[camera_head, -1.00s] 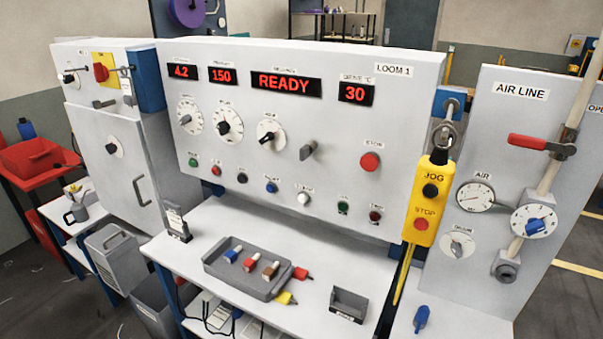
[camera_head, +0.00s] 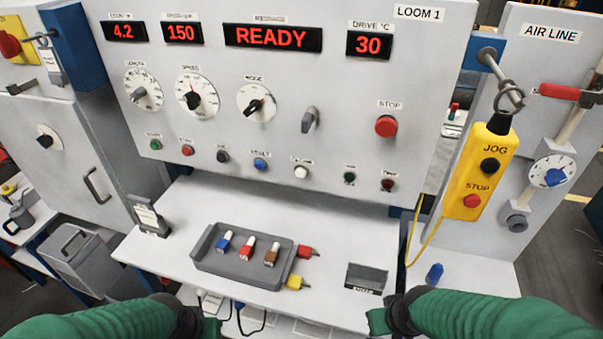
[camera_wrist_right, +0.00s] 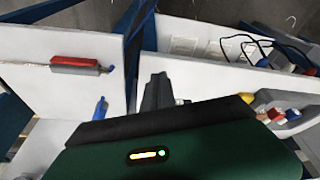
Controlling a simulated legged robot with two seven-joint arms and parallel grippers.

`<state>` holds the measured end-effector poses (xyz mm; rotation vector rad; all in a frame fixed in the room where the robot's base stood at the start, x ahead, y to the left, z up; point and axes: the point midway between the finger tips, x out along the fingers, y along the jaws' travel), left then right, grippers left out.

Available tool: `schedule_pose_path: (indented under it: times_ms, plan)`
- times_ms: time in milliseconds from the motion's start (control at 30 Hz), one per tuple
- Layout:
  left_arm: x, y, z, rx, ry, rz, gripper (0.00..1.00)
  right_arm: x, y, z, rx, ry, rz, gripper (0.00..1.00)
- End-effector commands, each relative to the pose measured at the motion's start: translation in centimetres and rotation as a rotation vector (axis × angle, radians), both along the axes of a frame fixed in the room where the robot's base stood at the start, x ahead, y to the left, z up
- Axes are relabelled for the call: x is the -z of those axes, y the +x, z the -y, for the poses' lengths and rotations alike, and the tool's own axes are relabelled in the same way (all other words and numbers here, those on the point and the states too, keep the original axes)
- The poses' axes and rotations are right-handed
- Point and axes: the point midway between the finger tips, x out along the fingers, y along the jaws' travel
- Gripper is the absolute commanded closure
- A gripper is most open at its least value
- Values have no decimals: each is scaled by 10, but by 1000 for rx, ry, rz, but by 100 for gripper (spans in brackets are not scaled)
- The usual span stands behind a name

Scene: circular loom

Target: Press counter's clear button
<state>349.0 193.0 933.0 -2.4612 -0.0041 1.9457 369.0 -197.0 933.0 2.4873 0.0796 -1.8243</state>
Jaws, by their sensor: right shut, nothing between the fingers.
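The white loom panel (camera_head: 330,150) fills the middle of the head view. Its lower row has small buttons: green (camera_head: 155,144), red (camera_head: 187,150), black (camera_head: 222,156), blue (camera_head: 260,164) and white (camera_head: 301,171). Their labels are too small to read surely, so I cannot tell which is the clear button. My left gripper (camera_head: 209,326) is low in the head view, below the table front, its jaws unclear. My right gripper (camera_head: 378,319) is at the table's front edge, apart from the panel. In the right wrist view it (camera_wrist_right: 158,92) is shut and empty.
A grey tray (camera_head: 205,252) with coloured plugs and a small grey bin (camera_head: 366,278) stand on the table. A grey holder (camera_head: 150,218) stands at left. A yellow jog pendant (camera_head: 480,172) hangs at right. The table strip before the panel is mostly clear.

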Motion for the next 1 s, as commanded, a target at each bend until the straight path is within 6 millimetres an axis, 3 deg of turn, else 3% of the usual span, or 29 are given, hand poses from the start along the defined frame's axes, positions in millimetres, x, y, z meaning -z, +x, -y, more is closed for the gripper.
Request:
schedule_pose_path:
  times_ms: [167,300,400,500,633,1000]
  plan:
    - [-5,0,0,0,0,0,64,-26,78,-43,-333,-81,318,100]
    - [-9,0,0,-1,0,0,64,-69,133,-100,-617,-170,652,100]
    - [-11,0,0,-1,0,0,64,-109,157,-142,-771,-239,896,100]
    - [-13,0,0,-1,0,0,64,-146,166,-175,-862,-302,1103,100]
    - [-14,0,0,-1,0,0,64,-175,168,-195,-904,-355,1261,100]
    - [-13,0,0,-1,0,0,64,-184,168,-200,-912,-371,1301,100]
